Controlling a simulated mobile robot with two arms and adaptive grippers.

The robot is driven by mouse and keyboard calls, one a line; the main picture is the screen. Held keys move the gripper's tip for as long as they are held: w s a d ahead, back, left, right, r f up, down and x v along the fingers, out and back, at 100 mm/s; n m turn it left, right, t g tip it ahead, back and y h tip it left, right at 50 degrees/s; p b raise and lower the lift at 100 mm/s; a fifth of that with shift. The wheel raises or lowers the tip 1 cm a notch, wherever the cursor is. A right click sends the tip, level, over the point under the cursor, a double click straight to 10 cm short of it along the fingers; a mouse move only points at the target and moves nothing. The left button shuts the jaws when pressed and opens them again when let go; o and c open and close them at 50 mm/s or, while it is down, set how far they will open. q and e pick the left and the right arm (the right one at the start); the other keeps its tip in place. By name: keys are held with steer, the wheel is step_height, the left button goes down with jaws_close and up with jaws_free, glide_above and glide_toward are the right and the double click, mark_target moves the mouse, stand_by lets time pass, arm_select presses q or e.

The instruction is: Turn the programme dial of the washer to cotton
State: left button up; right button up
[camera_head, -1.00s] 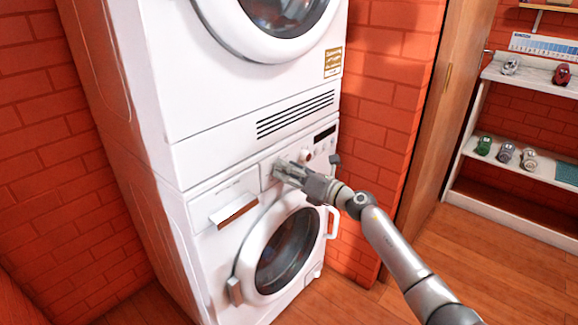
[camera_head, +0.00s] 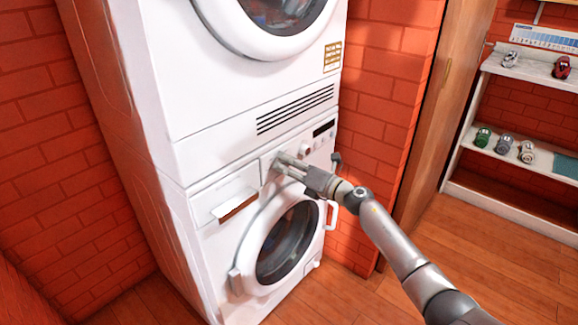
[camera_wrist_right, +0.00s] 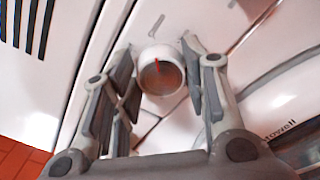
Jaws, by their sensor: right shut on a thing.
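The lower white machine, the washer (camera_head: 215,262), stands under another white machine. My right gripper (camera_head: 279,162) is at its control panel, with the fingers around the programme dial, which they hide in the head view. In the right wrist view the dial (camera_wrist_right: 162,76) is a round whitish knob with a red mark near the top of its face. It sits between the two fingers of my right gripper (camera_wrist_right: 158,55), which is shut on it. The programme labels, including cotton, cannot be read. My left gripper is not in view.
A small reddish knob (camera_head: 305,152) and a dark display (camera_head: 323,128) are right of the gripper. The round door (camera_head: 287,245) is below. A red brick wall and a shelf (camera_head: 525,145) stand to the right.

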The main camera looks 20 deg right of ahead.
steer(key=o, duration=1)
steer(key=shift+s, duration=0.1)
steer(key=shift+s+d+f, duration=0.1)
steer(key=shift+s+d, duration=0.15)
steer(key=v, duration=1.1)
steer(key=shift+s, duration=0.1)
